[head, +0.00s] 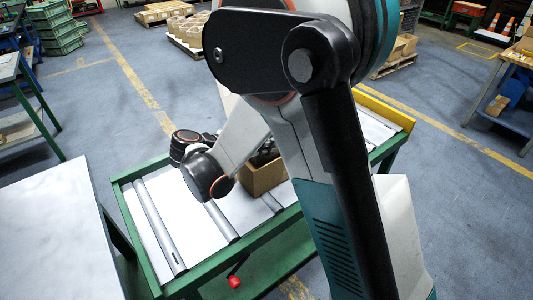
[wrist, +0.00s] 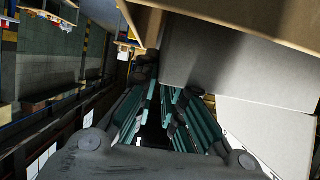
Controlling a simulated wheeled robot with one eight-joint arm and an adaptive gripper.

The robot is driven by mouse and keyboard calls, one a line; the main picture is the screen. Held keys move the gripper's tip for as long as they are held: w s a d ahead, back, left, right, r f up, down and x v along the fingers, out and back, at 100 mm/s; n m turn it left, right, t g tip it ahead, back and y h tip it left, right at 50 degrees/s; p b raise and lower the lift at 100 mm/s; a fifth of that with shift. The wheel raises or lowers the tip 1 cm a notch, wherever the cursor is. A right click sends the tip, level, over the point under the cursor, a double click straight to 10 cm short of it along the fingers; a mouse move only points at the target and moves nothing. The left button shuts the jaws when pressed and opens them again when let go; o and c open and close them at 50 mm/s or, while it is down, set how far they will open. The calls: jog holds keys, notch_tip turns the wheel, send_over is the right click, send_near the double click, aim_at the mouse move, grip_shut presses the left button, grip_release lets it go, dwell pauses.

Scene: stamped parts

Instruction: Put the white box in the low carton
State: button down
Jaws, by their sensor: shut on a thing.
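The low carton (head: 263,181) is brown and stands on the green-framed table in the head view, partly behind my arm. My gripper's dark fingers (head: 265,152) show at its opening, mostly hidden by my arm. In the wrist view my gripper (wrist: 160,110) has its teal and black fingers close together, shut. A pale grey-white face (wrist: 230,65), which looks like the white box in shade, lies at the fingertips and to their right. The grip itself is hard to see. Brown cardboard (wrist: 260,17) edges the top right of that view. The white box is hidden in the head view.
The green-framed table (head: 150,268) has a white top with metal bars across it. A bare pale table (head: 55,230) stands at the left. Farther off are a workbench (head: 505,85), green crates (head: 55,25) and pallets of boxes. The floor between is open.

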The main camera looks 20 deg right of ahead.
aim_at(267, 159)
jog(key=shift+f+b, duration=0.4)
jog(key=shift+f, duration=1.65)
jog(key=c, duration=2)
grip_release()
jog(key=shift+o, duration=0.2)
jog(key=shift+r, duration=0.45)
jog(key=p+v, duration=0.4)
jog(key=v, duration=0.8)
jog(key=shift+r, duration=0.15)
